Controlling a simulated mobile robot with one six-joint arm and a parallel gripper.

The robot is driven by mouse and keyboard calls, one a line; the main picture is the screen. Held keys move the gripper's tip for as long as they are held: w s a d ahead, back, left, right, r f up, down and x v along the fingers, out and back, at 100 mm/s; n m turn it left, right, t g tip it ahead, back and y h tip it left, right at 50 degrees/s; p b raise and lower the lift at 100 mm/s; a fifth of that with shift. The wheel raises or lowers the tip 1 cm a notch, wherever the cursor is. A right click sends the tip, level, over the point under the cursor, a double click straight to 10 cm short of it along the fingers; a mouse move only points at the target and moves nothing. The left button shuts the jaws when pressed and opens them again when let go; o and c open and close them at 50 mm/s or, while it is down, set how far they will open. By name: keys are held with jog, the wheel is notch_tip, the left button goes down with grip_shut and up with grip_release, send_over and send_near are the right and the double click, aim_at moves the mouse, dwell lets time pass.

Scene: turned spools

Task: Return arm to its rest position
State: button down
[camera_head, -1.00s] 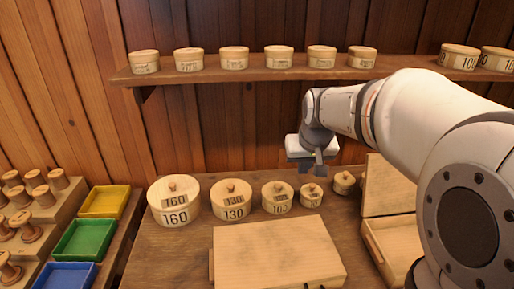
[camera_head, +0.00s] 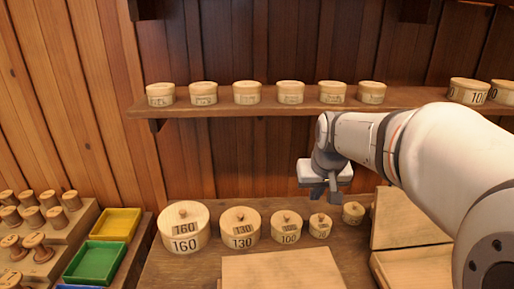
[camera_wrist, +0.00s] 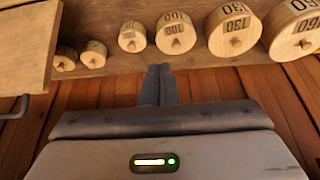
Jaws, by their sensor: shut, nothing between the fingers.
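My gripper (camera_head: 333,194) hangs over the far right part of the workbench, below the shelf, with its fingers pointing down. Its fingers are together and empty. It also shows in the wrist view (camera_wrist: 159,72), where the fingertips point toward the row of lidded round boxes and touch none of them. My white arm reaches in from the right side of the head view and hides part of the shelf and bench there.
Lidded boxes marked 160 (camera_head: 185,243), 130 (camera_head: 239,241) and 100 (camera_head: 286,237), and smaller ones, line the bench. A shelf (camera_head: 225,106) holds several small boxes. Yellow (camera_head: 117,224) and green (camera_head: 95,262) trays and wooden spools (camera_head: 33,217) stand left. An open wooden case (camera_head: 400,220) stands right.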

jog(key=s+f, duration=0.3)
jog(key=s, duration=0.6)
jog(key=s+a+f+g, duration=0.1)
jog(key=s+f, duration=0.2)
jog(key=s, duration=0.6)
jog(key=shift+s+a+f+g, duration=0.2)
jog(key=shift+s+f+g, duration=0.1)
jog(key=shift+f, duration=0.05)
